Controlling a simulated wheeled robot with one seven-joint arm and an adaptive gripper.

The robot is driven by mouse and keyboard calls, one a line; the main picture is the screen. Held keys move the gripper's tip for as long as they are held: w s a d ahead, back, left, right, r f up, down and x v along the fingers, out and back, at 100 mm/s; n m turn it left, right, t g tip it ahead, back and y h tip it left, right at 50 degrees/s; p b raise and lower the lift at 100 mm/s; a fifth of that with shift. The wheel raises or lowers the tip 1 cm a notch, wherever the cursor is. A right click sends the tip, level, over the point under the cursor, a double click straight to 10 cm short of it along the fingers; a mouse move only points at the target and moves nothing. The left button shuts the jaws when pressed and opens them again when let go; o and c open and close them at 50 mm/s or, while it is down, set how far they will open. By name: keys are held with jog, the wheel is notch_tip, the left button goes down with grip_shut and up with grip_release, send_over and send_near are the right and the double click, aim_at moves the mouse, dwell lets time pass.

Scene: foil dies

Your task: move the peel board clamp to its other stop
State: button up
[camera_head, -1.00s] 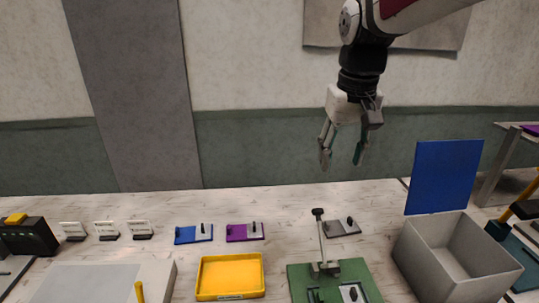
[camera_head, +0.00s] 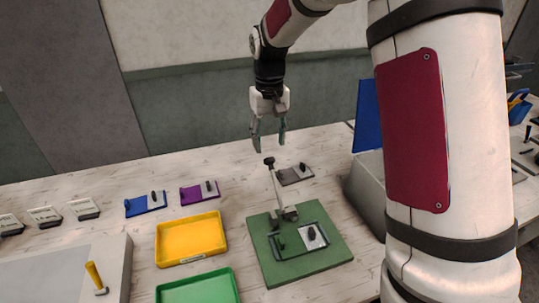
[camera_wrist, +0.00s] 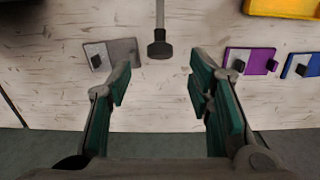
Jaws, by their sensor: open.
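The peel board (camera_head: 318,262) is a green plate on the table in the head view. Its clamp (camera_head: 277,187) is a thin grey lever hinged on a block, standing up with a slight lean to the left and ending in a black knob. A small plate with a dark peg lies on the board. My gripper (camera_head: 269,143) is open and empty, pointing down just above the knob. In the wrist view my gripper (camera_wrist: 163,78) has its green-padded fingers spread, and the clamp knob (camera_wrist: 160,49) shows between and beyond the fingertips, apart from them.
Behind the board lies a grey die plate (camera_head: 296,175). A purple (camera_head: 190,196) and a blue one (camera_head: 138,208) lie further left. A yellow tray (camera_head: 190,259) and a green tray (camera_head: 200,290) sit left of the board. A grey bin (camera_head: 364,195) stands right, partly hidden by my arm.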

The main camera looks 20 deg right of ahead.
notch_tip(320, 180, down, 6)
jog(key=shift+r, duration=0.1)
dwell(0.4)
grip_shut()
